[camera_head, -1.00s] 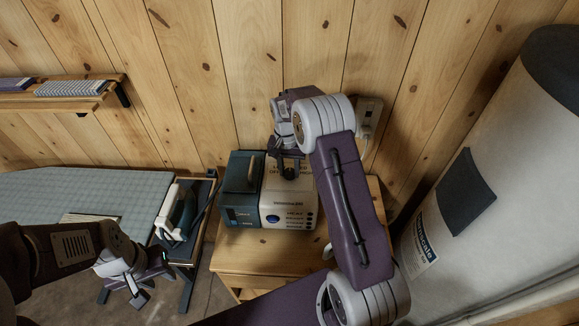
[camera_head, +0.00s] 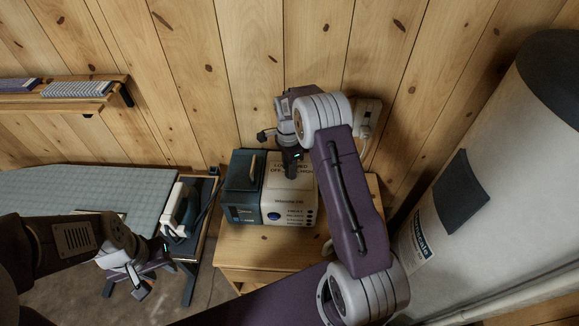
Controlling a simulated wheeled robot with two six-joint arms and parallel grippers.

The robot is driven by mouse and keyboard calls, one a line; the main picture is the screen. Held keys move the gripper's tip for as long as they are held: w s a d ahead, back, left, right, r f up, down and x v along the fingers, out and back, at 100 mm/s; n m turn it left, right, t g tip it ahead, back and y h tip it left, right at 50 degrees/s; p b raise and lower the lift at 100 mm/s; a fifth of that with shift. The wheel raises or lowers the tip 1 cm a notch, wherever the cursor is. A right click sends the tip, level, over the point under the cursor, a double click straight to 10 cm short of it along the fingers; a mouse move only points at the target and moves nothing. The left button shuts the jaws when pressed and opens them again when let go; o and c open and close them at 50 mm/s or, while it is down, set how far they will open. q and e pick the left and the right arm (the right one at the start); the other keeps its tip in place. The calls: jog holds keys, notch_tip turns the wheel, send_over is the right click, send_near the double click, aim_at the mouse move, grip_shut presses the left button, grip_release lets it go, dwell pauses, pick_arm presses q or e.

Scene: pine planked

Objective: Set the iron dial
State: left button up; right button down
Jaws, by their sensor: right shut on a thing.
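A steam station (camera_head: 243,205) stands on the small wooden table, with a dark teal left part and a white right part (camera_head: 298,198) that carries printed lettering and a column of labels on its front. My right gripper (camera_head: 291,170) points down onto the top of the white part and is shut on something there. The dial is hidden under the gripper, so its setting cannot be read. An iron (camera_head: 181,208) with a pale handle rests at the end of the ironing board. My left gripper (camera_head: 154,269) hangs empty at lower left, its fingers apart.
The wooden table (camera_head: 262,250) has bare top in front of the station. The ironing board (camera_head: 85,190) lies to the left. A wall socket with a plug (camera_head: 367,118) is behind my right arm. A large white tank (camera_head: 500,165) stands at right. A shelf (camera_head: 60,100) is at upper left.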

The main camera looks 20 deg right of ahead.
jog(key=shift+w+d+r+m, duration=0.1)
jog(key=shift+w+r+m, duration=0.05)
jog(key=shift+m, duration=1.35)
jog(key=shift+m+p, duration=0.3)
jog(key=c, duration=1.2)
grip_release()
jog(key=shift+o, duration=1.3)
jog(key=shift+r, duration=0.2)
notch_tip(320, 180, up, 8)
jog(key=b, duration=0.1)
jog(key=shift+w+r+b, duration=0.15)
jog(key=shift+r+b, duration=0.1)
jog(key=shift+b, duration=0.05)
